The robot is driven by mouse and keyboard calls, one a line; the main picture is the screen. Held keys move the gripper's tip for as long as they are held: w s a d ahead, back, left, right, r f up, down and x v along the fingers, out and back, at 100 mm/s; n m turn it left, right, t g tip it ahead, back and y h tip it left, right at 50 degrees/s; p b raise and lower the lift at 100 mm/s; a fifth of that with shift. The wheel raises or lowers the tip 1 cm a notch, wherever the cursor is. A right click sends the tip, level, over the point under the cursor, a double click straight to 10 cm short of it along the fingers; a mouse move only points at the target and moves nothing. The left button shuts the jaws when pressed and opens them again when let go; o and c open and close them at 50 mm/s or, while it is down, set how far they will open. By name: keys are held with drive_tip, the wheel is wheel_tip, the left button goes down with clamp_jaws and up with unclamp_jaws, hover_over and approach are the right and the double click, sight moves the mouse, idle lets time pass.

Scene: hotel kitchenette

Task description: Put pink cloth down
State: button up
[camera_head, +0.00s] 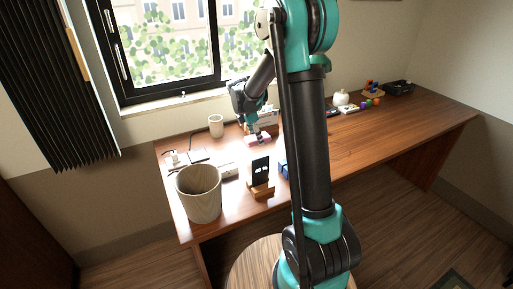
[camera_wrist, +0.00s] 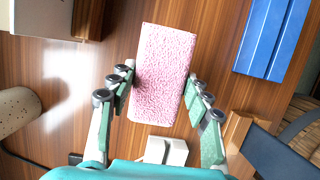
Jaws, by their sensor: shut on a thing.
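The pink cloth (camera_wrist: 163,75) is a folded, fluffy rectangle between the two fingers of my gripper (camera_wrist: 162,85) in the wrist view. The fingers are shut on its long sides. In the head view my gripper (camera_head: 254,129) points down over the far left part of the wooden desk, with the pink cloth (camera_head: 262,140) at its tips. The cloth is at or just above the desk; I cannot tell whether it touches.
A wood-grain bin (camera_head: 199,194) stands at the desk's left front. A phone on a stand (camera_head: 260,176), a blue block (camera_wrist: 266,38) and a white cup (camera_head: 216,126) are nearby. Small items line the back right. The right front of the desk (camera_head: 420,125) is clear.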

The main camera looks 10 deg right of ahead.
sight(256, 154)
drive_tip(key=shift+f, duration=2.65)
drive_tip(key=shift+f, duration=0.55)
drive_tip(key=o, duration=1.2)
drive_tip(key=shift+r, duration=0.1)
drive_tip(key=shift+r, duration=0.3)
drive_tip(key=v, duration=1.7)
drive_tip(key=shift+w+d+r, duration=0.2)
drive_tip(key=shift+r, duration=0.05)
